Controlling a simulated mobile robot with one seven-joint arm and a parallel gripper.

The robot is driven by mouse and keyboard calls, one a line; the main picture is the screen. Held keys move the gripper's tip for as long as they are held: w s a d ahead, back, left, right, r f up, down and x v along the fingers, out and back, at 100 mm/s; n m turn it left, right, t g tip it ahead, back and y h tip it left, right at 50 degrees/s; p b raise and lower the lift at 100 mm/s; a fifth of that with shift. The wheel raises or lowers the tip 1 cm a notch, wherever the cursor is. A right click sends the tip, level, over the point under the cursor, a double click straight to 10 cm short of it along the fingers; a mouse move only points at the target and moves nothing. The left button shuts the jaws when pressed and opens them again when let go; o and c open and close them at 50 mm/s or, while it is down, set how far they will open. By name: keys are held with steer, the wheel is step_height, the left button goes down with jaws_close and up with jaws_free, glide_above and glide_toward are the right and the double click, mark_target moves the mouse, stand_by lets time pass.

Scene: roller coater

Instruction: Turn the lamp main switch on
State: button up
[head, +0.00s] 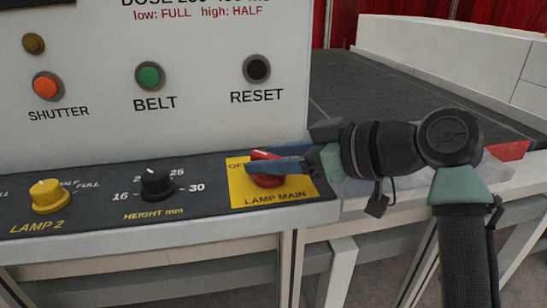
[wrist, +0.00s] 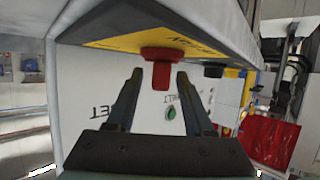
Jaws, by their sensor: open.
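The lamp main switch is a red rotary knob (head: 266,156) on a yellow plate (head: 290,188) marked LAMP MAIN, at the right end of the panel ledge. In the wrist view the red knob (wrist: 161,70) shows ahead, its handle between the fingertips. My gripper (head: 272,168) comes in from the right, with its fingers on either side of the knob and partly hiding it. The fingers are open, with gaps beside the handle in the wrist view (wrist: 158,76). Only part of the plate's OFF/ON lettering shows, so the knob's setting is unclear.
The height knob (head: 157,184) and the yellow lamp 2 knob (head: 49,196) sit left on the same ledge. SHUTTER, BELT (head: 150,76) and RESET (head: 257,68) buttons are on the upright panel above. A dark conveyor belt (head: 400,95) lies behind my arm.

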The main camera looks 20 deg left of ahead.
jaws_close()
